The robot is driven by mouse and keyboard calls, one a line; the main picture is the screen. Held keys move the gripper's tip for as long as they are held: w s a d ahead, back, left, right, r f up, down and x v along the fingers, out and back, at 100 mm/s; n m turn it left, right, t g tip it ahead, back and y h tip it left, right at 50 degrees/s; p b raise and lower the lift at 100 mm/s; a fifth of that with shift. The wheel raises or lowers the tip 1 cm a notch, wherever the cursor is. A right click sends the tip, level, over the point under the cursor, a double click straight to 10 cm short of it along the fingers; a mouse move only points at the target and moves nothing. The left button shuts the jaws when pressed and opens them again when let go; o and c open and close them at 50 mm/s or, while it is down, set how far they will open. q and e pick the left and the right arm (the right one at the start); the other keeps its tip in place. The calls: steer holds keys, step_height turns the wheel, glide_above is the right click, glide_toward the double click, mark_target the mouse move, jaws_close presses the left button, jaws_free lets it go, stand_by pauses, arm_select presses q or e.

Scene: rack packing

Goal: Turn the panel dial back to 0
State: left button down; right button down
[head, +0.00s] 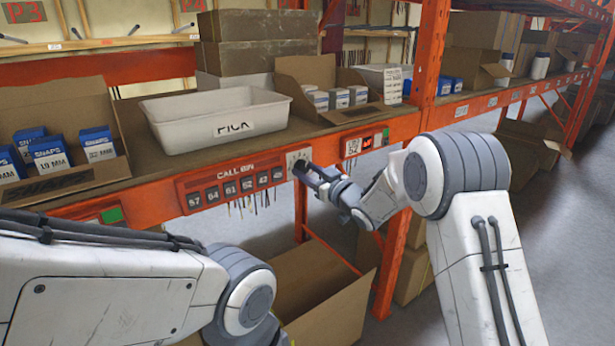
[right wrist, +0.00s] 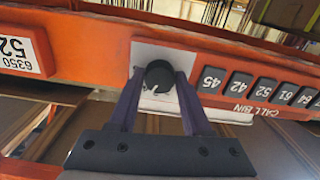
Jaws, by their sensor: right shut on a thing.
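The panel dial is a black round knob (right wrist: 158,74) on a pale square plate (head: 299,156) at the right end of the orange CALL BIN panel (head: 232,190). My right gripper (right wrist: 160,82) has its two fingers on either side of the knob, shut on it. In the head view the right gripper (head: 303,170) hides most of the knob. The right wrist view is upside down; a small white mark shows at the knob's lower edge there. The scale numbers are too small to read. My left arm crosses the lower left of the head view; its gripper is not seen.
Numbered dark buttons (head: 229,190) sit in a row beside the dial. A white PICK tote (head: 215,130) and open cartons (head: 60,120) stand on the shelf above. An orange upright (head: 428,60) rises at right. An open cardboard box (head: 320,300) lies below.

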steer(key=n+b, duration=0.2)
steer(key=b, duration=0.1)
steer(key=n+b, duration=0.2)
steer(key=b, duration=0.1)
steer(key=n+b, duration=0.2)
steer(key=b, duration=0.1)
steer(key=shift+f, duration=0.35)
steer(key=n+b, duration=0.7)
steer(key=shift+d+r+b, duration=0.1)
steer(key=shift+r+b, duration=0.05)
steer(key=shift+b, duration=0.15)
steer(key=n+b, duration=0.4)
steer(key=n, duration=0.1)
steer(key=shift+n, duration=0.4)
steer(key=shift+r+n+b, duration=0.15)
steer(key=shift+n+b, duration=0.5)
steer(key=shift+n, duration=0.4)
steer(key=shift+r+n+b, duration=0.1)
steer(key=shift+n+b, duration=0.55)
steer(key=shift+n, duration=0.4)
steer(key=shift+c, duration=1.8)
jaws_free()
